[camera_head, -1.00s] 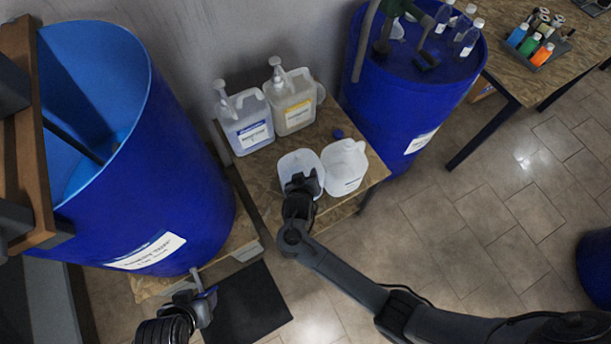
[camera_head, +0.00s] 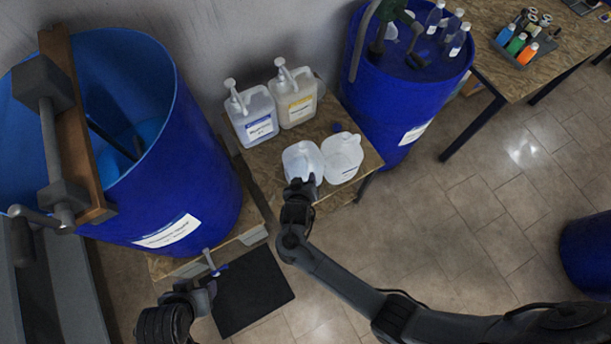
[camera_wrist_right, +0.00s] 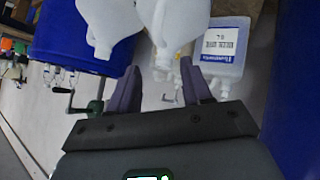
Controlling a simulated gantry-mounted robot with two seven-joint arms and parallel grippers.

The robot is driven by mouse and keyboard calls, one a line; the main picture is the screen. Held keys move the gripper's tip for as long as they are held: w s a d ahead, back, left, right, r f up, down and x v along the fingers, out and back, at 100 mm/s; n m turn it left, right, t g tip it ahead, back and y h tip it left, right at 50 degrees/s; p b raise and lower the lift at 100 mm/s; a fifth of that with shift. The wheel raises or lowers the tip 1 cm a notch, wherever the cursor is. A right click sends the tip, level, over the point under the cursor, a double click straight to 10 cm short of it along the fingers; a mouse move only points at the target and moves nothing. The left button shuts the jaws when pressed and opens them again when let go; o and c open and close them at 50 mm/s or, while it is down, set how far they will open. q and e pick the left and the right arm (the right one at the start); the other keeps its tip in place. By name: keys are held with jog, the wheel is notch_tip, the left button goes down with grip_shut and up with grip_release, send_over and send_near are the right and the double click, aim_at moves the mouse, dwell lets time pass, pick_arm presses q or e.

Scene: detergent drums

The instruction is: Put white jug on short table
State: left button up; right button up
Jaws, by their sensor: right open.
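Two white jugs stand side by side on the short wooden table (camera_head: 262,168). The left white jug (camera_head: 302,158) is right in front of my right gripper (camera_head: 300,184), at the table's front edge; the other white jug (camera_head: 343,158) is to its right. In the right wrist view my right gripper (camera_wrist_right: 158,88) is open, and a white jug (camera_wrist_right: 172,22) reaches down towards the space between its fingers. The second jug (camera_wrist_right: 103,22) is to the left. Whether the fingers touch the jug is unclear. My left gripper (camera_head: 203,292) is low at the left, near the floor mat; its jaws are unclear.
Two labelled pump bottles (camera_head: 252,115) (camera_head: 296,97) stand at the table's back. Blue drums flank the table, a large open one (camera_head: 190,190) left and a closed one (camera_head: 400,100) right. Floor at the right is mostly clear.

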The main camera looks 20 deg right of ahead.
jog(key=s+d+r+g+y, duration=0.1)
jog(key=s+d+r, duration=0.2)
jog(key=s, duration=0.4)
jog(key=s+d+r+n+g+y, duration=0.1)
jog(key=s+d+r+g+y, duration=0.1)
jog(key=s+r, duration=0.4)
jog(key=s+d+r+n+g+y, duration=0.1)
jog(key=s+d+r, duration=0.3)
jog(key=s, duration=0.5)
jog(key=shift+s+d+r+g+y, duration=0.15)
jog(key=shift+d+r+g+y, duration=0.2)
jog(key=shift+r+g, duration=0.2)
notch_tip(320, 180, up, 11)
jog(key=p, duration=1.1)
notch_tip(320, 180, down, 57)
jog(key=b, duration=5.7)
jog(key=shift+f, duration=0.15)
